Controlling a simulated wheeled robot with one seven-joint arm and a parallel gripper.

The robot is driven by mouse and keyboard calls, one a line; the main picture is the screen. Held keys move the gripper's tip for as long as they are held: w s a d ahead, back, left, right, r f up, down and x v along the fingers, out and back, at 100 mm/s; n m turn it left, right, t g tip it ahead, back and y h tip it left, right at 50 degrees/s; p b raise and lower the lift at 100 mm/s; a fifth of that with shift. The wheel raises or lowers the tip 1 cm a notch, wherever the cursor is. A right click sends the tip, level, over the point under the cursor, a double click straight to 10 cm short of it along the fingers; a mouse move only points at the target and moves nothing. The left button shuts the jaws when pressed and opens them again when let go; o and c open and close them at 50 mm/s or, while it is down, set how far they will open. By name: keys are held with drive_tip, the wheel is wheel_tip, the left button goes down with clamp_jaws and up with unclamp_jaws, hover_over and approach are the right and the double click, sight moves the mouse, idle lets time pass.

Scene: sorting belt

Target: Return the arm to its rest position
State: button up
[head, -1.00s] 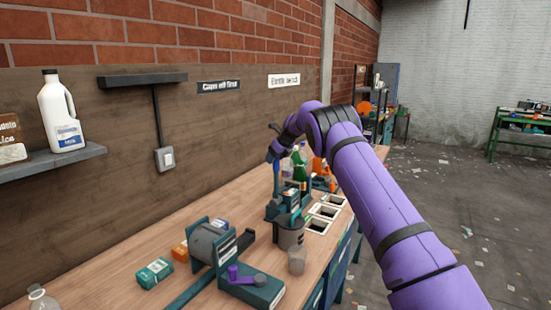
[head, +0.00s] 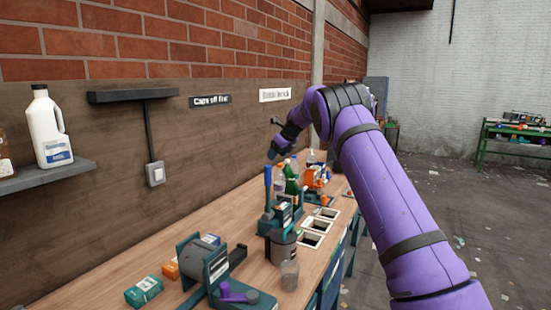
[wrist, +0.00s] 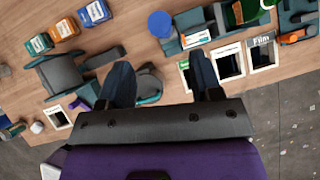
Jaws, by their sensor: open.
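My purple arm reaches over the workbench in the head view, bent at its elbow high above the bench. My gripper (wrist: 160,85) shows in the wrist view with its two dark fingers wide apart and nothing between them. It hangs above the bench, apart from the things on it. In the head view the fingertips are too small and dark to make out clearly.
The wooden bench (head: 190,238) holds a grey drum device (head: 203,262), a teal box (head: 143,292), a blue-handled press (head: 268,195), bottles and framed slots (head: 313,240). A wall shelf (head: 50,180) carries a white jug (head: 47,128). The floor at right is open.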

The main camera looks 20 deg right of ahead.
idle(0.4)
drive_tip(key=s+a+r+n, duration=0.4)
drive_tip(key=s+r+n, duration=0.4)
drive_tip(key=s, duration=0.7)
drive_tip(key=s+a+r+n, duration=0.3)
drive_tip(key=s+r+n, duration=0.3)
drive_tip(key=s+r, duration=0.6)
drive_tip(key=s+a+f+n+h, duration=0.1)
drive_tip(key=s+f+n, duration=0.2)
drive_tip(key=s, duration=0.9)
drive_tip(key=s+a+f+n+h, duration=0.1)
drive_tip(key=s+f+n, duration=0.3)
drive_tip(key=s+n, duration=0.4)
drive_tip(key=s+a+f+n+g+h, duration=0.1)
drive_tip(key=s+n, duration=0.4)
drive_tip(key=s, duration=1.2)
wheel_tip(320, 180, down, 3)
drive_tip(key=shift+s+a+r+n, duration=0.15)
drive_tip(key=shift+s+a+n, duration=0.2)
drive_tip(key=shift+a, duration=0.5)
